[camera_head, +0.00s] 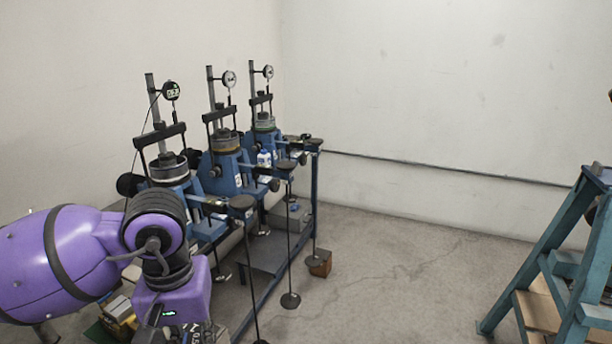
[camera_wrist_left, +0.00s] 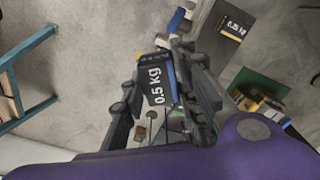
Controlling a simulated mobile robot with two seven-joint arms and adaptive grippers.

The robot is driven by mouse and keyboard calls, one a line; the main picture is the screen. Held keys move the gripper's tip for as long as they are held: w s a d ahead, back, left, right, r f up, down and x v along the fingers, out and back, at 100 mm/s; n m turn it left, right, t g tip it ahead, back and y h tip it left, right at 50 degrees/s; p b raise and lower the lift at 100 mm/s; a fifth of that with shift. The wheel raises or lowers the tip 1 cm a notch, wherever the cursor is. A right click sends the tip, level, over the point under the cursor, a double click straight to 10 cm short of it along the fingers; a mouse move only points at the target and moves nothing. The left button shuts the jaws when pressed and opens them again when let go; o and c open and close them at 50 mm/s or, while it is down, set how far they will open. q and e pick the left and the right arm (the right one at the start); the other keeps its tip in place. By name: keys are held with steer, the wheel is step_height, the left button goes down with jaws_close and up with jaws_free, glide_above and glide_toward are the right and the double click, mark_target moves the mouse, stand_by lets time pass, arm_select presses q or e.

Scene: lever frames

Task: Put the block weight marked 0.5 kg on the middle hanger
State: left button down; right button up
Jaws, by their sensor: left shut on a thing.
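My left gripper (camera_wrist_left: 165,95) is shut on a dark block weight marked 0.5 kg (camera_wrist_left: 155,88), whose label faces the left wrist camera. Three blue lever frames stand in a row along the left wall. The middle hanger (camera_head: 290,300), a thin rod with a round plate low down, hangs right of the arm, apart from it. The near hanger (camera_head: 251,285) and the far hanger (camera_head: 316,262) hang either side.
A block marked 0.25 kg (camera_wrist_left: 234,27) lies on a grey surface in the left wrist view. A brown block (camera_head: 321,266) is by the far hanger's plate. A blue-green stepped stand (camera_head: 560,265) is at the right. The floor between is clear.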

arm_select(q)
steer(key=shift+w+d+f+m, duration=0.1)
steer(key=shift+w+f+m, duration=0.1)
steer(key=shift+m, duration=0.35)
steer(key=shift+w+d+f+m, duration=0.1)
steer(key=shift+f+m, duration=0.1)
steer(key=shift+m, duration=0.35)
steer(key=shift+d+f, duration=0.25)
steer(key=shift+f, duration=0.1)
steer(key=shift+s+d+f, duration=0.15)
steer(key=shift+s+d, duration=0.05)
